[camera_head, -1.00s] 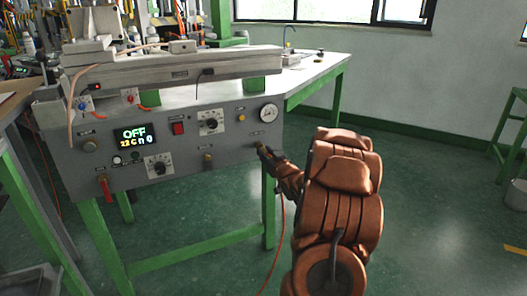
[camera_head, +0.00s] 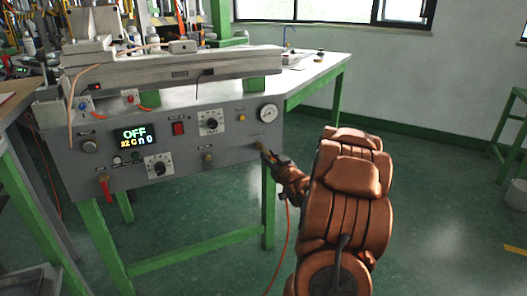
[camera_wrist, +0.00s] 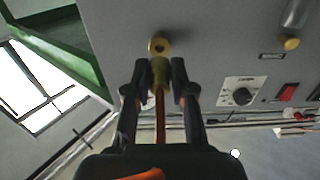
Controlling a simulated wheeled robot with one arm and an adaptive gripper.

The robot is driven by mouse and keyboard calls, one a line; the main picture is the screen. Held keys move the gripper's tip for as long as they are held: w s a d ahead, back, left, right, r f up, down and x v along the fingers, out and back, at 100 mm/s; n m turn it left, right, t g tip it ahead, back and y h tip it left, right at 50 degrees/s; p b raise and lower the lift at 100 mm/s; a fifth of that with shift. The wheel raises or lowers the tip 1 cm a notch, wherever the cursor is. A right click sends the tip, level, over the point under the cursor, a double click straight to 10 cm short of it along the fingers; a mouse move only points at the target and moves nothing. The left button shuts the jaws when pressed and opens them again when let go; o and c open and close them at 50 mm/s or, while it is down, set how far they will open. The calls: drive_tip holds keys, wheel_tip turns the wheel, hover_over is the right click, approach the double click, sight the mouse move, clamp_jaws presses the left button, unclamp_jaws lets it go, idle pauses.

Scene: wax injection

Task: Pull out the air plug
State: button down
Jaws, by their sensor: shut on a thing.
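The air plug (camera_wrist: 160,70) is a brass-coloured fitting held between the two dark fingers of my gripper (camera_wrist: 160,78). An orange hose (camera_wrist: 160,115) runs back from it, and in the head view the hose (camera_head: 287,235) hangs to the floor. The brass air socket (camera_wrist: 159,44) on the grey panel shows its dark hole just ahead of the plug tip. The plug looks out of the hole, with little or no gap in the picture. In the head view my gripper (camera_head: 272,157) is right beside the socket (camera_head: 261,147), and the plug is hardly visible.
The grey control panel (camera_head: 230,135) carries a display reading OFF, knobs, a red switch and a round gauge (camera_head: 268,113). It sits on a green-framed bench (camera_head: 268,210). Open green floor (camera_head: 430,215) lies to the right.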

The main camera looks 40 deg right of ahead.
drive_tip(key=shift+v, duration=1)
idle(0.3)
